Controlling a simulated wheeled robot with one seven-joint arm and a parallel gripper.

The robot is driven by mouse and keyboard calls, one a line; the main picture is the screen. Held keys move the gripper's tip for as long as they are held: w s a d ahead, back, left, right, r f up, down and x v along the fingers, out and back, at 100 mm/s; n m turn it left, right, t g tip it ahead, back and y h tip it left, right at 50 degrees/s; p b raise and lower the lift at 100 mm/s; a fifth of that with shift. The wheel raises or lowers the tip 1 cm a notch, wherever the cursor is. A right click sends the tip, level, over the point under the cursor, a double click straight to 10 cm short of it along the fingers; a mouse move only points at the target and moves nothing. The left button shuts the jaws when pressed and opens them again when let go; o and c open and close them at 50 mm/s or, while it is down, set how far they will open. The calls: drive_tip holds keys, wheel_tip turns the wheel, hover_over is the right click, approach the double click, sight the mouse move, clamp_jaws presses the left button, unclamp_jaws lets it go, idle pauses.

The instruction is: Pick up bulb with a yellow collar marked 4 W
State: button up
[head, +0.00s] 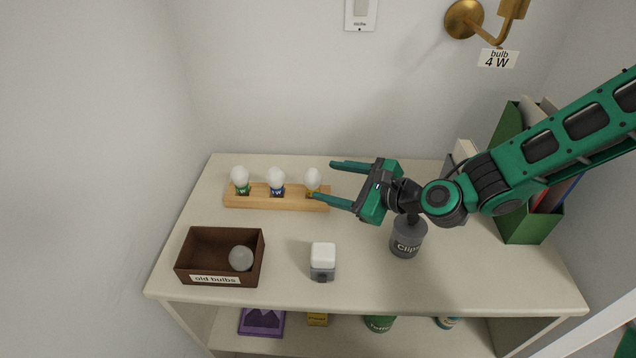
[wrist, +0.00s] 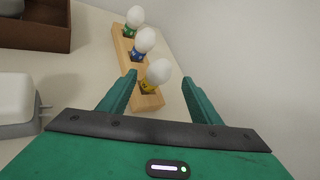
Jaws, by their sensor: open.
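The bulb with a yellow collar (head: 312,181) stands upright at the right end of a wooden rack (head: 258,204); any marking on its collar is too small to read. It also shows in the wrist view (wrist: 157,74), ahead of and between my fingers. My gripper (head: 331,179) is open and empty, its fingertips close to this bulb in the head view. A blue-collared bulb (head: 276,181) and a green-collared bulb (head: 240,180) stand in the same rack to its left.
A brown box labelled "old bulbs" (head: 182,262) holds a grey bulb (head: 241,258). A white-and-grey block (head: 322,262) and a dark "Clips" container (head: 407,240) stand on the table. Green file holders (head: 525,228) stand at right.

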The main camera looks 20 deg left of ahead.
sight(320, 180)
drive_tip(key=shift+f+x, duration=0.1)
drive_tip(key=shift+x, duration=1.55)
drive_tip(key=shift+f+x, duration=0.15)
drive_tip(key=shift+x, duration=1.5)
drive_tip(key=shift+d, duration=0.1)
drive_tip(key=shift+c, duration=0.2)
drive_tip(key=c, duration=1.1)
